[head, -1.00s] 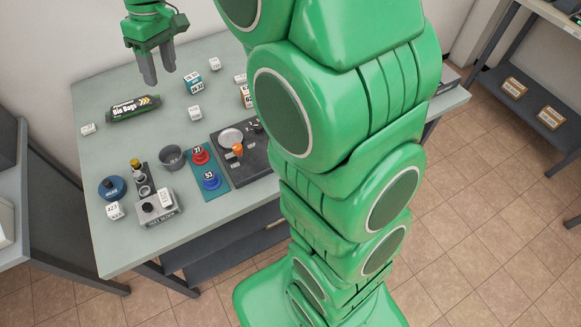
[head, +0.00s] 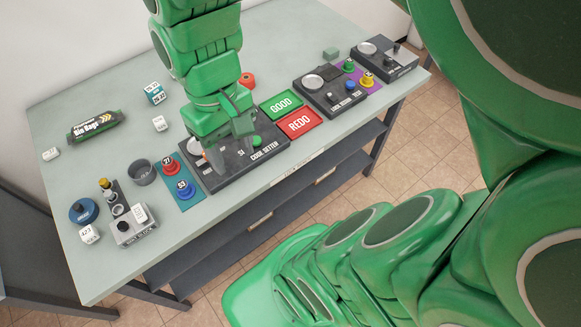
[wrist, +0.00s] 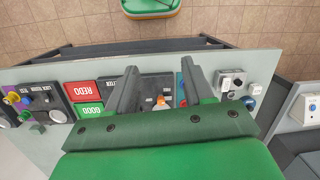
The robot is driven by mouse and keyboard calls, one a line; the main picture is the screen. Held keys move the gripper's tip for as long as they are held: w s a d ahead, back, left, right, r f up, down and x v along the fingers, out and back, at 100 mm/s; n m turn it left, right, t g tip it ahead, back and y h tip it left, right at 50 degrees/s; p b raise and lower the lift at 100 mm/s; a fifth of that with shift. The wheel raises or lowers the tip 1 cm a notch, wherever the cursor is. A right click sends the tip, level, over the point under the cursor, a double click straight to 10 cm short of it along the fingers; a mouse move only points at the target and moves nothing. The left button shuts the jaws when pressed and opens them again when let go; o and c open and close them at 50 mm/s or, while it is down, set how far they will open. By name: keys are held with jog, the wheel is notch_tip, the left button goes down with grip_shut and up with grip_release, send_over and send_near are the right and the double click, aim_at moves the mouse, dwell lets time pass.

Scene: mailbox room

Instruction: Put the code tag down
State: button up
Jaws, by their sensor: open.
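My gripper (head: 226,150) is open over the dark code setter (head: 262,168). In the wrist view my gripper (wrist: 158,85) has its two fingers spread, with an orange knob (wrist: 161,102) of the code setter between them. I see nothing held. Which piece is the code tag I cannot tell. My arm and gripper hide part of the code setter.
Green GOOD (head: 282,104) and red REDO (head: 300,123) pads lie right of the code setter. A teal mat (head: 185,201) with red and blue knobs and a grey cup (head: 142,172) stand left. A bin bags roll (head: 94,126) lies back left.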

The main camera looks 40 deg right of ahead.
jog(key=s+d+f+m, duration=0.1)
jog(key=s+d, duration=0.1)
jog(key=s, duration=0.4)
jog(key=shift+f, duration=0.2)
jog(key=shift+o, duration=0.4)
dwell(0.5)
